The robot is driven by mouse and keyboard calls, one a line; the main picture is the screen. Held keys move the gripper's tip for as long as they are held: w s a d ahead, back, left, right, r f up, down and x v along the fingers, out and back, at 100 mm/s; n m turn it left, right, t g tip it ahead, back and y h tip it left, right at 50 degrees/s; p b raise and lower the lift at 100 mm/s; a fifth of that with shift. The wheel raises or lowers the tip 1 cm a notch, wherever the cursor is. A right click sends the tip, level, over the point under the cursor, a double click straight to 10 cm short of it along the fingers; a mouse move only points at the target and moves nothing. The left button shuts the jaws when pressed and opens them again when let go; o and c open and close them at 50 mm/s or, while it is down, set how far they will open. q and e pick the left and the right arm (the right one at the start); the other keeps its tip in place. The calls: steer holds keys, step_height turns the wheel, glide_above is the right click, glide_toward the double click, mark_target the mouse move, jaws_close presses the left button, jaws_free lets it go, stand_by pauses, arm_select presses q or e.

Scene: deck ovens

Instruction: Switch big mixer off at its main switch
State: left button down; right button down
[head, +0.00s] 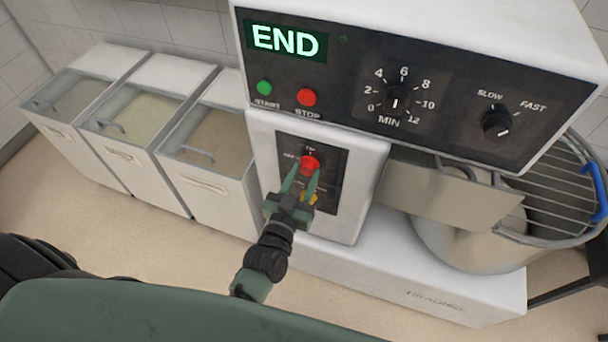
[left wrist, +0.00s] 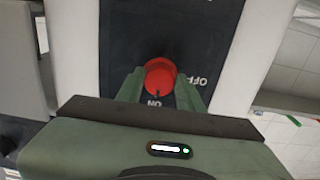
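The big mixer's white housing (head: 375,165) fills the right half of the head view. Its main switch is a red round knob (head: 310,163) on a dark plate with ON and OFF labels. In the left wrist view the knob (left wrist: 159,76) has a dark mark by the ON label, with OFF to the right. My left gripper (head: 303,179) is at the plate, its two fingers open on either side of the knob. In the left wrist view the fingers (left wrist: 160,88) look slightly apart from the knob. My right gripper is not in view.
Above the switch, the control panel (head: 440,95) has a display reading END, a green START button (head: 264,88), a red STOP button (head: 306,97) and two dials. The bowl (head: 460,240) and wire guard (head: 545,190) are at right. Lidded bins (head: 205,185) stand at left.

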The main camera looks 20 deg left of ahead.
arm_select(q)
steer(key=shift+n, duration=0.5)
steer(key=n+p, duration=0.1)
steer(key=n, duration=0.1)
steer(key=shift+n, duration=0.4)
steer(key=n, duration=0.4)
steer(key=shift+n, duration=0.3)
steer(key=n, duration=0.4)
steer(key=shift+d+n, duration=0.1)
steer(key=shift+n, duration=0.2)
steer(key=n+b, duration=0.1)
steer(key=n, duration=0.3)
steer(key=shift+n, duration=0.4)
steer(key=shift+r, duration=0.1)
steer(key=c, duration=0.9)
jaws_free()
